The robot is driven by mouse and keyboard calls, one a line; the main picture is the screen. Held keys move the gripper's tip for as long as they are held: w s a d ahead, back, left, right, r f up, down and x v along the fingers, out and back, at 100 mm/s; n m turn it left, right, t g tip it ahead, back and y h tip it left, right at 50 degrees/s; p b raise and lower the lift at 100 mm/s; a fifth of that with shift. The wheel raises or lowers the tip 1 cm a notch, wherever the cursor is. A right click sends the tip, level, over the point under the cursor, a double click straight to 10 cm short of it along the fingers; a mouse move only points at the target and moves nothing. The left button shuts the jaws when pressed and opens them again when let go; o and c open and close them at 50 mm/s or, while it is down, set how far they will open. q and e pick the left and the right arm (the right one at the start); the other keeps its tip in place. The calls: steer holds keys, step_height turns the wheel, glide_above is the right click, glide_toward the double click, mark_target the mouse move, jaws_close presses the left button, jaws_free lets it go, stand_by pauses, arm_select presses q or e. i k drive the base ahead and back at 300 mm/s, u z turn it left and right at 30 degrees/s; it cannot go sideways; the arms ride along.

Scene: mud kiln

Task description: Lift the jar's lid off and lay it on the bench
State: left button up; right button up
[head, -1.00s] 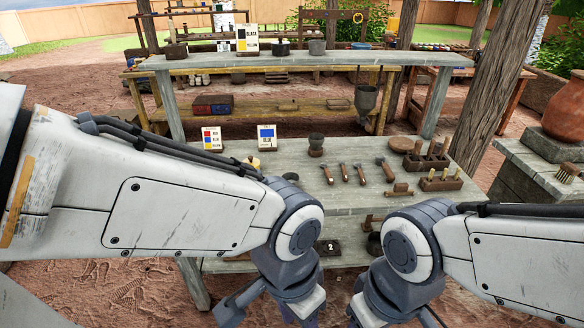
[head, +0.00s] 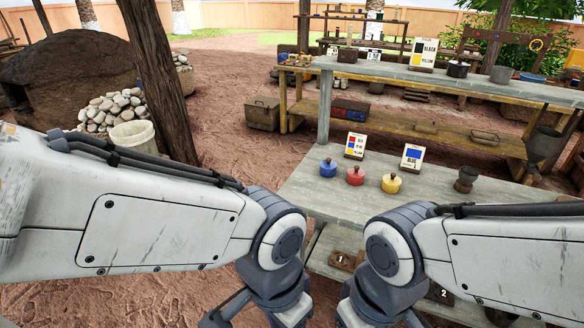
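Three small lidded jars stand upright in a row on the near grey bench (head: 325,200): a blue jar (head: 328,168), a red jar (head: 355,176) and a yellow jar (head: 391,184). Each has a lid with a small knob on top, and each lid is seated. The frames do not show which jar is meant. My two arms reach in from the left and right, with their wrists low in front of the bench. The fingers of both grippers are cut off below the picture, so I cannot see them. Neither arm touches a jar.
A colour card (head: 355,146) and a card with a blue patch (head: 412,157) stand behind the jars. A dark cup (head: 466,179) stands to their right. The bench is clear left of and before the jars. A wooden post (head: 158,75) rises at left. A raised shelf (head: 440,78) stands behind.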

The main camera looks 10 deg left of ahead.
mark_target(328, 164)
steer(key=u, duration=0.55)
steer(key=i, duration=2.05)
steer(key=z, duration=0.7)
